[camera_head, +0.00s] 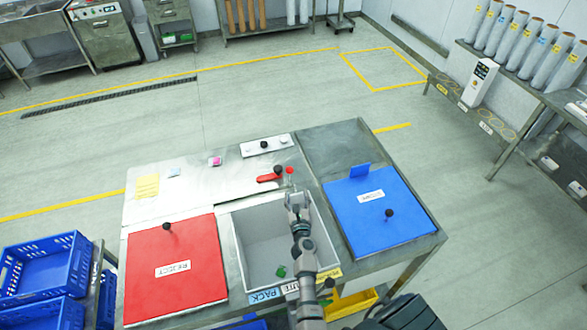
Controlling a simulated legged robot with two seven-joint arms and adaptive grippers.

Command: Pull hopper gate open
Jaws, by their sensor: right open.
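My right gripper (291,189) reaches from the bottom over the grey bin in the metal table. Its jaws are open, with the fingertips near the bin's far edge. A red ball knob (290,171) stands just beyond the fingertips; I cannot tell whether they touch it. A red lever (268,178) and a black knob (278,169) are just left of it. I cannot tell for sure which part is the hopper gate. The grey bin (243,240) is open, with a small green item (281,271) inside, and my arm hides part of it. My left gripper is out of view.
A red lid (190,295) with a black knob lies left of the bin, a blue lid (385,228) with one lies right. A white control box (252,147) is at the back of the table. Blue crates (45,262) stand left. The floor beyond is clear.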

